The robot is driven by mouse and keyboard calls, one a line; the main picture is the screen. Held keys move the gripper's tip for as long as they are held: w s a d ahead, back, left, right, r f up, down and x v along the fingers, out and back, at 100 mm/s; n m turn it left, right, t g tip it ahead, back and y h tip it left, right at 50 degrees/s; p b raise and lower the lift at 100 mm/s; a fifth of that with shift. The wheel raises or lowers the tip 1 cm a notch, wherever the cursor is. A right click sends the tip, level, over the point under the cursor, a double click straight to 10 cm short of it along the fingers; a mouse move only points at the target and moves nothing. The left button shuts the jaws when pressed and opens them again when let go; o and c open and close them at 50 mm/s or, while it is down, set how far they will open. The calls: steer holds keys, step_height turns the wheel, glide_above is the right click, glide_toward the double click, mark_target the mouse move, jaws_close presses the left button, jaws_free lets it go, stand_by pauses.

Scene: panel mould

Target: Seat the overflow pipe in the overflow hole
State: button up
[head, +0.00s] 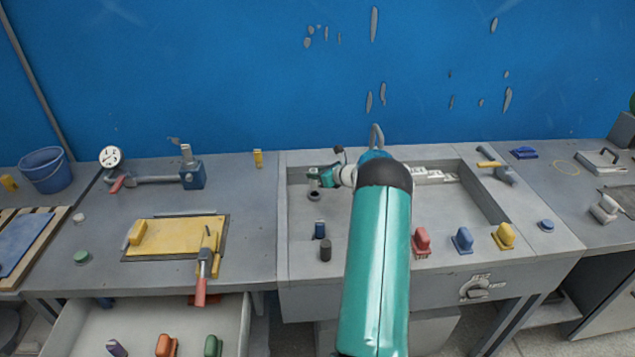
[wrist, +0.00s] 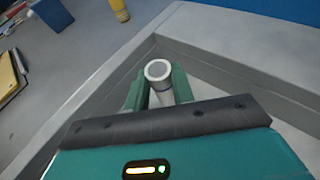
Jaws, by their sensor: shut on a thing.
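My gripper (head: 324,178) is at the back left of the grey basin, with its green fingers shut on the overflow pipe. In the wrist view the pipe (wrist: 159,71) is a light grey tube with an open round top, upright between the fingers (wrist: 158,88). In the head view the pipe (head: 312,173) is small and partly covered by the fingers. A dark ring with a round opening, which looks like the overflow hole (head: 314,195), shows on the basin floor just below it. I cannot tell whether the pipe's lower end touches the ring.
The basin's walls (wrist: 225,65) stand close behind and left of the gripper. Blue (head: 319,230) and dark (head: 325,250) cylinders stand at the basin's front left. Red, blue and yellow handled pieces (head: 462,240) stand at front right. A blue clamp block (head: 192,174) is on the left bench.

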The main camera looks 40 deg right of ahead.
steer(key=shift+w+d+f, duration=0.2)
steer(key=shift+d+f, duration=0.1)
steer(key=shift+f, duration=1.7)
steer(key=o, duration=1)
steer(key=shift+f, duration=0.15)
